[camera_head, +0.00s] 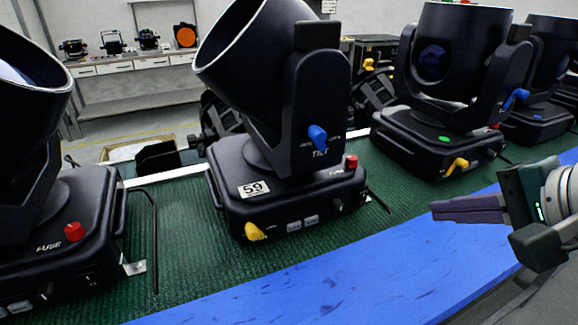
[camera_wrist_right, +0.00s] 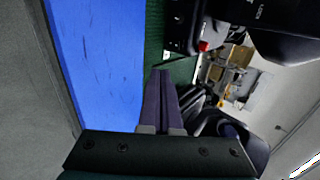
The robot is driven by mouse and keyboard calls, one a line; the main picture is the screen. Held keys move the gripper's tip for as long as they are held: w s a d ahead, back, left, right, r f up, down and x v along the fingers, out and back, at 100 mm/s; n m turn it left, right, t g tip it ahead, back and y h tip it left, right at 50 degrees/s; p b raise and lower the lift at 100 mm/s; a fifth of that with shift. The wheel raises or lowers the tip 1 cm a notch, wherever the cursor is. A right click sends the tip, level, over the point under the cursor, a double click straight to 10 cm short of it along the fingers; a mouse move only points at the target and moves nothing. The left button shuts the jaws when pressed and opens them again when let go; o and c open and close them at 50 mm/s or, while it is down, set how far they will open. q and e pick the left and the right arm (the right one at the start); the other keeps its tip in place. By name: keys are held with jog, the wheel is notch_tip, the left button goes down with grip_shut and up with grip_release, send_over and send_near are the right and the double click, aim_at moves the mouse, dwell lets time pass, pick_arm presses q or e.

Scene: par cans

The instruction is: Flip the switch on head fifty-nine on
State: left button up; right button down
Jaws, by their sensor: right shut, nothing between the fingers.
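Head fifty-nine (camera_head: 290,190) is a black moving-head light with a white "59" label (camera_head: 254,188) on its base, in the middle of the head view. Its base front carries a yellow lever (camera_head: 254,231), small rocker switches (camera_head: 302,223) and a dark knob. A red fuse cap (camera_head: 351,161) sits on the base and a blue tilt lever (camera_head: 317,137) on the yoke arm. My right gripper (camera_head: 436,211) is to the right of this head, apart from it, above the blue strip. Its purple fingers are together and empty; they also show in the right wrist view (camera_wrist_right: 161,75).
The heads stand in a row on a green mat (camera_head: 185,240) with a blue strip (camera_head: 330,290) along its front. Another head (camera_head: 50,210) is at the left and more (camera_head: 440,120) are at the right. Black cables lie between them. A drawer bench (camera_head: 135,65) is at the back.

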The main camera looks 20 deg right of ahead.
aim_at(367, 197)
jog(key=shift+w+f, duration=0.1)
dwell(0.3)
jog(key=b+x, duration=0.2)
jog(key=x, duration=0.8)
jog(key=shift+w+f, duration=0.1)
jog(key=shift+f, duration=0.1)
jog(key=shift+w+a+r, duration=0.1)
jog(key=shift+w+r, duration=0.15)
jog(key=shift+w, duration=0.35)
jog(key=shift+w+r, duration=0.2)
jog(key=shift+w, duration=1)
